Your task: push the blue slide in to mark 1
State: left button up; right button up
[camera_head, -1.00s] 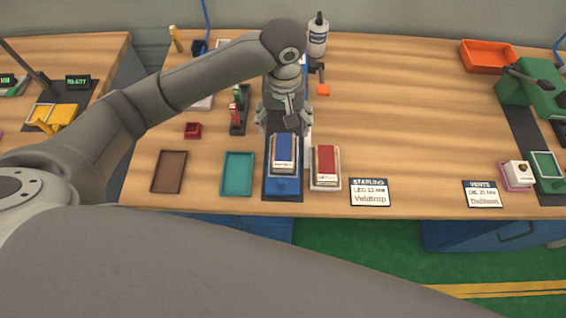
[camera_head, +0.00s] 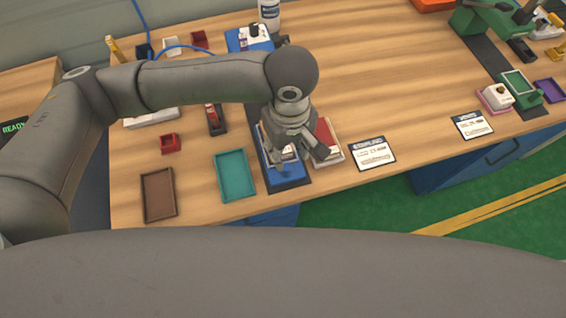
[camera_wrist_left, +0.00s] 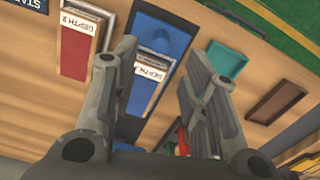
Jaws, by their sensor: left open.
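The blue slide (camera_head: 268,150) lies with a white label strip on a dark base near the front edge of the bench, mostly hidden under my left gripper (camera_head: 292,150) in the head view. In the left wrist view the blue slide (camera_wrist_left: 139,97) and its white label (camera_wrist_left: 155,64) show between the open fingers of my left gripper (camera_wrist_left: 162,55). Whether a finger touches it I cannot tell. The label print is too blurred to read mark 1 surely. My right gripper is not in view.
A red-topped block (camera_head: 326,141) stands close on the right of the slide. A teal tray (camera_head: 235,175) and a brown tray (camera_head: 158,195) lie to the left. A printed card (camera_head: 372,153) lies to the right. The bench behind the card is clear.

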aim_at(287, 167)
pick_arm(q)
notch_tip(287, 167, down, 4)
jog(key=shift+r, duration=0.25)
notch_tip(287, 167, down, 4)
jog(key=shift+a+r, duration=0.15)
jog(key=shift+f, duration=0.5)
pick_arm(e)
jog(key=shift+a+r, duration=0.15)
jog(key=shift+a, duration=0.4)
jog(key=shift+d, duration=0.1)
pick_arm(q)
grip_shut()
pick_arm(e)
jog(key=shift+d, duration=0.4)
